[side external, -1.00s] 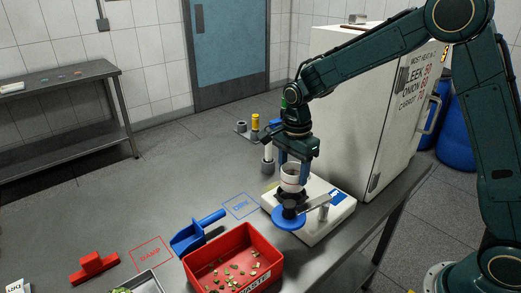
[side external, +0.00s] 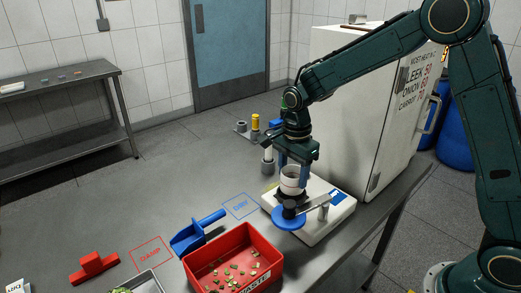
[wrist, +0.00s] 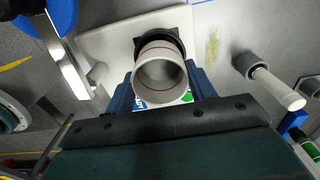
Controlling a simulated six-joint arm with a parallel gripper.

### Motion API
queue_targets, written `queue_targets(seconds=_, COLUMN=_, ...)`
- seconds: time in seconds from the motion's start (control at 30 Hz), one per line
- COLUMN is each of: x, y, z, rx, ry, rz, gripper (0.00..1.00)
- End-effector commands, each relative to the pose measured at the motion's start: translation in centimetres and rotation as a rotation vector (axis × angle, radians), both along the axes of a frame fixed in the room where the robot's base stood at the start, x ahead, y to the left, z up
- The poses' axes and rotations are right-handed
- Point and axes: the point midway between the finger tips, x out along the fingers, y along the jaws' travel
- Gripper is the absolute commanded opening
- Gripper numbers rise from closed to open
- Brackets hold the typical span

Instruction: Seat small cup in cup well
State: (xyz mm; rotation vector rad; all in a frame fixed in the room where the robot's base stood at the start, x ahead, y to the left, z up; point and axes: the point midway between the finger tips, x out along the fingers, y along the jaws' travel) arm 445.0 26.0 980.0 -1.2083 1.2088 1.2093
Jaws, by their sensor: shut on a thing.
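The small cup (side external: 292,176) is white with a thin red line inside its rim, which shows in the wrist view (wrist: 160,75). My gripper (side external: 294,168) is shut on the cup, with a blue finger on either side of it. The cup is upright over the black cup well (side external: 291,198) on the white instrument (side external: 318,232). In the wrist view the dark well (wrist: 160,42) shows just beyond the cup. The cup's base is close to the well; I cannot tell if it is inside.
A blue disc (side external: 288,218) on a metal arm stands in front of the well. A red waste bin (side external: 232,262) and a blue scoop (side external: 196,232) lie to the left. A white cabinet (side external: 352,110) stands behind. A white-topped post (wrist: 275,85) is right in the wrist view.

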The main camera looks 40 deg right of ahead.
Motion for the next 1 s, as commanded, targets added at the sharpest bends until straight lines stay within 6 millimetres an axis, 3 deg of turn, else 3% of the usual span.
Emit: queue_targets(seconds=1.0, x=0.0, y=0.0, z=-1.1, rx=0.000, ry=0.001, rz=0.000, gripper=0.33)
